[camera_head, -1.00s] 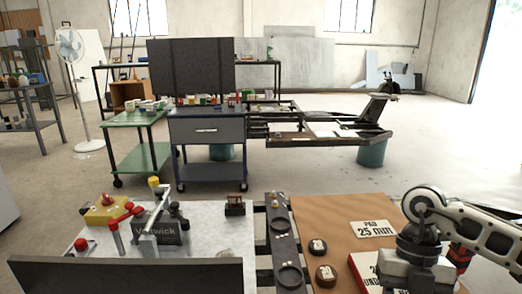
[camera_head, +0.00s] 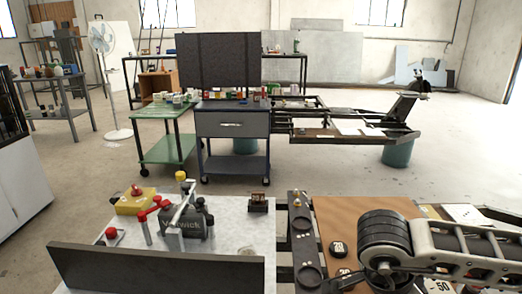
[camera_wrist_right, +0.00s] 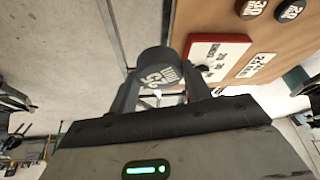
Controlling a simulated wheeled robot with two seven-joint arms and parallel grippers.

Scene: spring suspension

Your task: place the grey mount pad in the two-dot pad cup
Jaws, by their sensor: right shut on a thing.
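My right gripper (camera_wrist_right: 161,88) is shut on the grey mount pad (camera_wrist_right: 157,66), a round disc with white lettering, held between the fingertips in the right wrist view. In the head view my right arm comes in from the right, and its forearm hides the gripper and the pad. The pad cups are round dark rings on a dark rail: one cup (camera_head: 307,246) farther back and one (camera_head: 310,276) nearer. The held pad is apart from the cups. My left gripper is not in view.
Dark discs (camera_head: 336,249) lie on the brown board (camera_head: 365,210) right of the rail. A red-edged white sign (camera_wrist_right: 218,50) is near the gripper. A white worktop (camera_head: 230,235) with a vise and a yellow box (camera_head: 134,204) is left of the rail.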

